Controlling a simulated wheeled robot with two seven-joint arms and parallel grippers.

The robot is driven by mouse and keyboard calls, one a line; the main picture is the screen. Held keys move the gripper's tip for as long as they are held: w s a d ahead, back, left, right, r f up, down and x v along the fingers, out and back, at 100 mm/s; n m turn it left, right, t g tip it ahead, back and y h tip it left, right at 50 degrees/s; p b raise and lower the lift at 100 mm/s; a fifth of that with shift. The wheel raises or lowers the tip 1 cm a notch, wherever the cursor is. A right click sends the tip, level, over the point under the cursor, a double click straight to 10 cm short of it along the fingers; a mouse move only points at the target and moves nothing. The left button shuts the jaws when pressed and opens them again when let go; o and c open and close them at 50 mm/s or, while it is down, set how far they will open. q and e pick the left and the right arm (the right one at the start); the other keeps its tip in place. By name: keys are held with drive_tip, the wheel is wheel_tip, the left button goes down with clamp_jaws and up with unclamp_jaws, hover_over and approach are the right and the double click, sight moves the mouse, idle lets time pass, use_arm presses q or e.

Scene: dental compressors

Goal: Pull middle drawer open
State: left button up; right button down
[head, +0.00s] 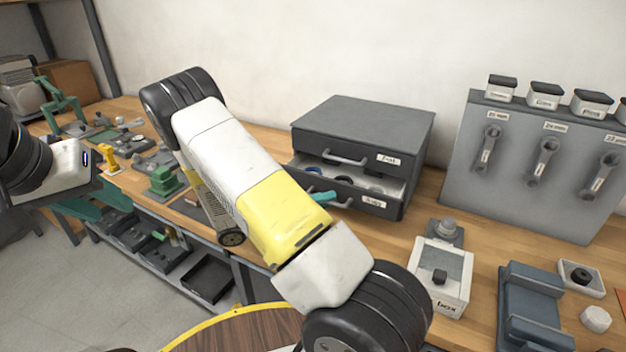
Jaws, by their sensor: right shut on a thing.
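A dark grey drawer cabinet (375,118) stands on the wooden bench against the wall. Its top drawer (322,147) is shut. The drawer below it (374,203) is partly pulled out, with small dark and blue items inside. My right gripper (322,196) shows only as teal fingertips at this open drawer's front handle (341,204). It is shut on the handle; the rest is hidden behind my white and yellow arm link. The cabinet's lower part is also hidden. My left gripper (98,203) is at the far left, its teal fingers apart and empty, away from the cabinet.
A tool panel (520,175) with hanging wrenches stands right of the cabinet. A white box (442,275) and a blue-grey vise-like block (530,305) sit in front of it. Green and yellow parts (163,181) lie on the left bench. A round wooden stool-like top (235,335) is below.

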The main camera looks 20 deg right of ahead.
drive_tip(key=s+a, duration=0.7)
drive_tip(key=a, duration=0.1)
drive_tip(key=shift+a, duration=0.15)
drive_tip(key=c, duration=1.8)
unclamp_jaws()
